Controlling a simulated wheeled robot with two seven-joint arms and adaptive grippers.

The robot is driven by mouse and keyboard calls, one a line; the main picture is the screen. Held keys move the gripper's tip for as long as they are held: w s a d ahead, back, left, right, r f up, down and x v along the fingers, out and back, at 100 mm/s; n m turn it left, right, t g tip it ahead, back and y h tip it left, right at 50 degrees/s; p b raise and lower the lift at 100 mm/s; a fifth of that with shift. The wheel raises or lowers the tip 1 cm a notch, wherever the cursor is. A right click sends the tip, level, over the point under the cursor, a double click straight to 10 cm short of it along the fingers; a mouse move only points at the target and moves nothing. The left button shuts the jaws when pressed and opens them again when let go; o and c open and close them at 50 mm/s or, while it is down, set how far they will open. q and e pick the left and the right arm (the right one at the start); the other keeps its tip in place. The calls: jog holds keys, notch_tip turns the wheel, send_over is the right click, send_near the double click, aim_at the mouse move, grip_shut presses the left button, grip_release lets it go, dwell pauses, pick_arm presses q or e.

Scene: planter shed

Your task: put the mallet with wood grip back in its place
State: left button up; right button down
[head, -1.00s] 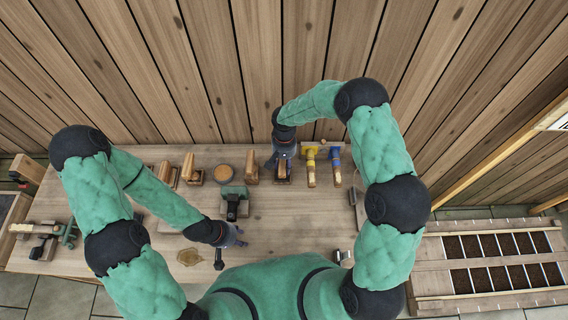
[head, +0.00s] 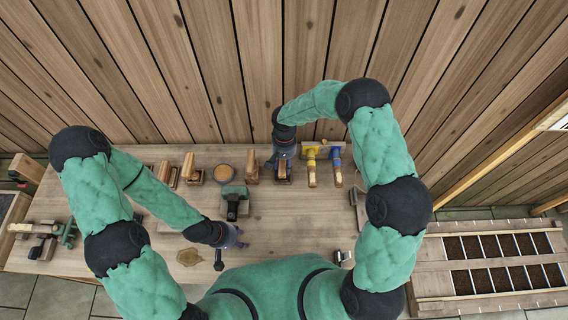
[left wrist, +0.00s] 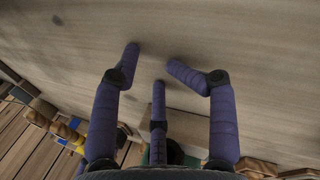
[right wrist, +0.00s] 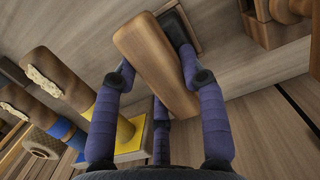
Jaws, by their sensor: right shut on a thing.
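The wood-grip mallet shows in the right wrist view as a brown wooden handle (right wrist: 150,62) between my gripper's fingers. It slants over a dark square piece (right wrist: 182,30) on the table; I cannot tell whether they touch. The mallet (head: 283,169) also shows in the head view, partly hidden by my right gripper (head: 281,160). That gripper is shut on the handle, at the back of the bench. My left gripper (head: 235,240) is open and empty, low over the front middle of the bench; its fingers (left wrist: 150,62) are apart in the left wrist view.
A yellow-collared tool (head: 311,166) and a blue-collared tool (head: 336,165) stand just right of my right gripper. A wooden tool (head: 252,166) stands close to its left. A round brown item (head: 223,173) and a green-and-black item (head: 234,200) lie further left.

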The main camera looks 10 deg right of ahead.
jog(key=shift+f, duration=0.2)
jog(key=c, duration=0.6)
grip_release()
jog(key=shift+d, duration=0.1)
jog(key=r, duration=0.4)
jog(key=w+r, duration=0.1)
jog(key=r, duration=0.1)
jog(key=shift+d+r, duration=0.2)
jog(key=shift+r, duration=0.7)
jog(key=shift+r, duration=0.15)
